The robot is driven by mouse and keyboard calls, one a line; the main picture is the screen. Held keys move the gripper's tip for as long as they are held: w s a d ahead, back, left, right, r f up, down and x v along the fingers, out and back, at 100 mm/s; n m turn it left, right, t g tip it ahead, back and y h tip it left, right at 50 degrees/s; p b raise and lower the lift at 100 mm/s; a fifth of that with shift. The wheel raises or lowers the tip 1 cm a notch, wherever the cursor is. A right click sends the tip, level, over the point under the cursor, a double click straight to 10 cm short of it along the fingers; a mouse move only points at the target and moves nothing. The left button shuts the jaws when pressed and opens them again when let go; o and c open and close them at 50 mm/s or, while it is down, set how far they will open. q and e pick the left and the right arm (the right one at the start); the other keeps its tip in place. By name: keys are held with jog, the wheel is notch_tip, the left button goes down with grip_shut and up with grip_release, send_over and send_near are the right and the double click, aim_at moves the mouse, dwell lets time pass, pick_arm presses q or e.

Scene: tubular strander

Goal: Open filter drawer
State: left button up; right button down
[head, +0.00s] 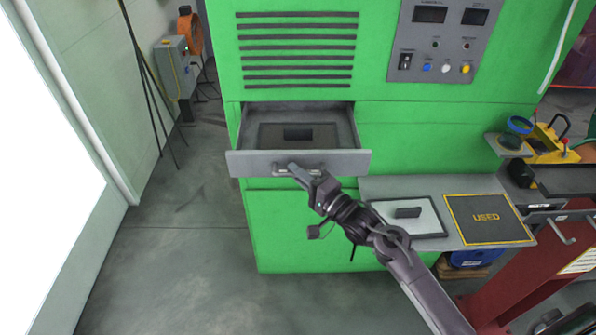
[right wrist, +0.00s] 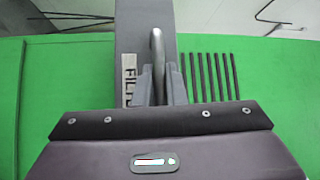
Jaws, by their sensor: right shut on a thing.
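The grey filter drawer (head: 240,163) is pulled out of the green cabinet, below the vent slots. A dark flat filter with a black block handle (head: 298,132) lies inside it. My right gripper (head: 290,168) is at the drawer's front and shut on the drawer handle (head: 312,170). In the right wrist view the handle (right wrist: 158,50) stands between the two fingers (right wrist: 158,85), beside a partly hidden label that reads "FILT". The drawer front (right wrist: 130,45) fills the middle of that view. My left gripper is not in view.
A grey side shelf (head: 455,190) at the right holds a framed filter with a block handle (head: 407,212) and a dark mat marked "USED" (head: 486,217). A control panel (head: 440,40) is above. A red stand (head: 530,265) is at the lower right. The floor (head: 185,230) at left is clear.

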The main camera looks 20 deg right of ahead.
jog(key=shift+s, duration=0.2)
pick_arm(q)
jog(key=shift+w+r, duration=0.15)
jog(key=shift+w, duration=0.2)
pick_arm(e)
jog(key=c, duration=1.5)
grip_release()
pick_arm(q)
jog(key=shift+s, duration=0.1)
